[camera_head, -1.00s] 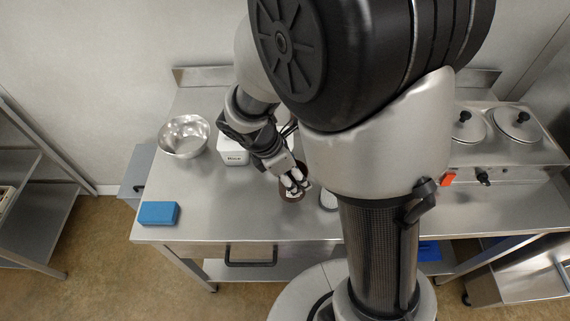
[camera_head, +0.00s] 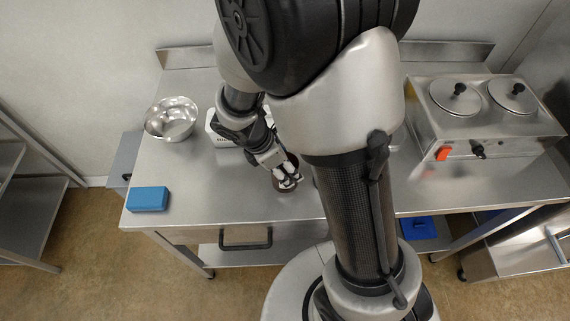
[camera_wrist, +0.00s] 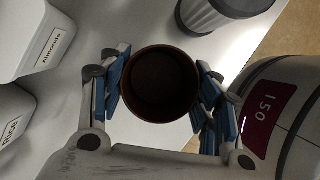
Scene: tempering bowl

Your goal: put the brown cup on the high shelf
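The brown cup (camera_head: 282,186) is at my gripper (camera_head: 288,178) over the front middle of the steel table. In the wrist view the cup (camera_wrist: 160,85) is seen from above, its dark inside facing the camera. The blue-padded fingers of my gripper (camera_wrist: 162,95) sit close against both sides of it, so the gripper looks shut on the cup. Whether the cup's base touches the table is hidden. I cannot identify the high shelf for sure; a steel rack (camera_head: 30,205) with shelf boards stands at the left edge.
A steel bowl (camera_head: 171,120), a blue block (camera_head: 148,198) and white tubs, labelled Almonds (camera_wrist: 42,40) and Rice (camera_wrist: 12,120), are near. A ribbed grey container (camera_wrist: 205,15) and a rounded body with a red label (camera_wrist: 268,115) stand close. A two-lidded warmer (camera_head: 480,120) is right.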

